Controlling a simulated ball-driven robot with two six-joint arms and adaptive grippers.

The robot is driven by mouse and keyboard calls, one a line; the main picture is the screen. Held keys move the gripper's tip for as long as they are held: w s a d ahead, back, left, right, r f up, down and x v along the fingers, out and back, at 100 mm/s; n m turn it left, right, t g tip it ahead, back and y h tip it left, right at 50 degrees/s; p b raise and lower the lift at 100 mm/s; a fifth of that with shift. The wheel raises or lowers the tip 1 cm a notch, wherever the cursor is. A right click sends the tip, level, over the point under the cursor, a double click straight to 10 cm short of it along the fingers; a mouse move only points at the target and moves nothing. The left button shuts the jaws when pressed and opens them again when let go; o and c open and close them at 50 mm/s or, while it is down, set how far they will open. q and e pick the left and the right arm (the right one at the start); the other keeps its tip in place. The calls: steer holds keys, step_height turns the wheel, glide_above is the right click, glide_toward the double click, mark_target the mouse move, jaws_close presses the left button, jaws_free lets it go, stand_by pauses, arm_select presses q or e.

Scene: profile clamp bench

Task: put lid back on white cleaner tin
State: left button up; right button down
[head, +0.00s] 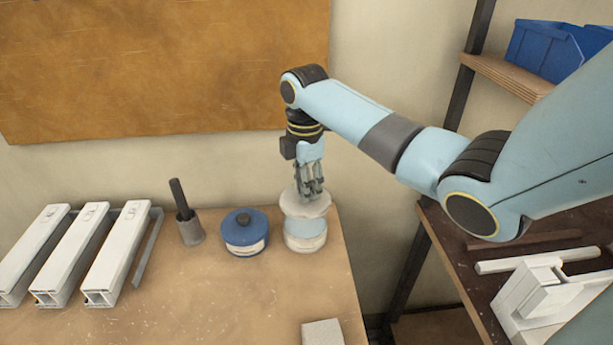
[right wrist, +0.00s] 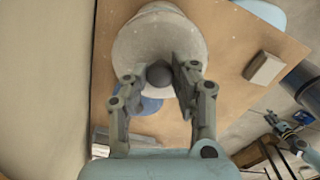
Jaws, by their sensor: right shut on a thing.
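The white cleaner tin (head: 305,228), with a pale blue band, stands upright near the bench's back right corner. Its round whitish lid (head: 306,204) is at the top of the tin; I cannot tell whether it is fully seated. My right gripper (head: 313,192) points down over the tin. In the right wrist view my right gripper (right wrist: 160,78) is shut on the round grey knob of the lid (right wrist: 155,38), which hides most of the tin. A small pale blue and dark part at the lower right of that view may be my left gripper (right wrist: 283,128); its jaws are unclear.
A blue tin (head: 245,233) stands close to the left of the white tin. Further left are a grey cup (head: 190,230) with a dark rod and several white profiles (head: 70,255). A pale block (head: 322,333) lies at the front edge. A shelf (head: 520,75) stands right.

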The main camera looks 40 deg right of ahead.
steer(key=shift+f+b, duration=2)
steer(key=shift+b, duration=0.15)
steer(key=shift+f+b, duration=0.35)
steer(key=shift+f, duration=0.6)
steer(key=shift+p, duration=0.75)
steer(key=shift+f+p, duration=0.15)
steer(key=shift+p, duration=0.15)
steer(key=shift+p, duration=0.35)
steer(key=c, duration=0.5)
jaws_free()
